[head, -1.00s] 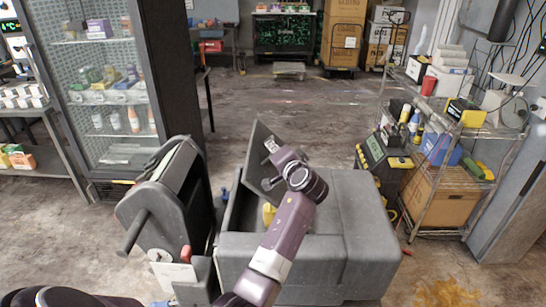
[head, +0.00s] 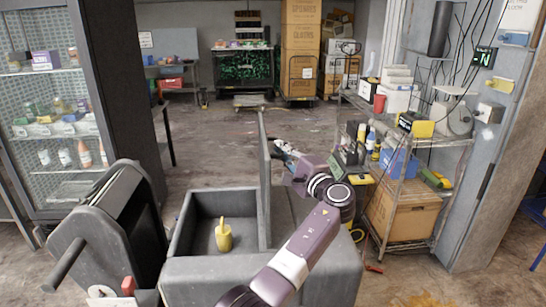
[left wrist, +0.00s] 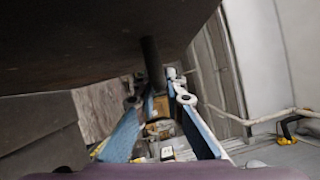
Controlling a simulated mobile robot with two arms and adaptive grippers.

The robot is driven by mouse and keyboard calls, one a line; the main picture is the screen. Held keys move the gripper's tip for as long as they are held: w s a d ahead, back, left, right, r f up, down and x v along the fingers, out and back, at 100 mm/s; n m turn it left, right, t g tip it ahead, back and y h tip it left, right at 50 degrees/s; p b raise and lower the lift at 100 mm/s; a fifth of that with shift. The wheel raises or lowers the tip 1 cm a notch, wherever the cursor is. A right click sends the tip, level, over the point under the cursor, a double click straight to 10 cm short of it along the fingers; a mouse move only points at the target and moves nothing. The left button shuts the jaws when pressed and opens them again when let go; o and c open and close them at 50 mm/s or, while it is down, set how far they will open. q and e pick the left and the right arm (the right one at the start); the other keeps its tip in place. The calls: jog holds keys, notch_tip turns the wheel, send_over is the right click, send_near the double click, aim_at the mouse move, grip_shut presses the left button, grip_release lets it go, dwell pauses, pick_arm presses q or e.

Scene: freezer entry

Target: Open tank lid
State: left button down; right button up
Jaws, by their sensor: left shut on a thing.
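The tank (head: 188,258) is a grey box in the lower middle of the head view. Its lid (head: 264,185) stands about upright along the right side of the opening, seen nearly edge-on. A yellow cup-like thing (head: 223,237) with a stick stands inside the tank. My left gripper (head: 283,150) is at the far right face of the lid, its purple arm reaching over the tank's right part. In the left wrist view, its blue fingers (left wrist: 158,98) are shut around a dark rod-like handle (left wrist: 151,60) below the lid's dark panel (left wrist: 100,45). My right gripper is out of view.
A grey machine with a side handle (head: 118,225) stands close left of the tank. A glass-door cabinet (head: 60,120) is behind it. A wire shelf (head: 420,140) with boxes and bottles stands at right. The floor behind the tank is clear.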

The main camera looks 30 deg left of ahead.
pick_arm(q)
jog(key=shift+w+d+r+m+t, duration=0.2)
jog(key=shift+w+d+m+t, duration=0.1)
jog(key=shift+w+d+m, duration=0.25)
jog(key=c, duration=2.3)
grip_release()
jog(key=shift+s+d, duration=0.1)
jog(key=shift+o, duration=1.4)
jog(key=shift+f, duration=0.2)
jog(key=v, duration=1.2)
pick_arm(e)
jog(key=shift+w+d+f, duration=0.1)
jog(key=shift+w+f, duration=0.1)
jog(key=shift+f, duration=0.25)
pick_arm(q)
jog(key=shift+f, duration=0.2)
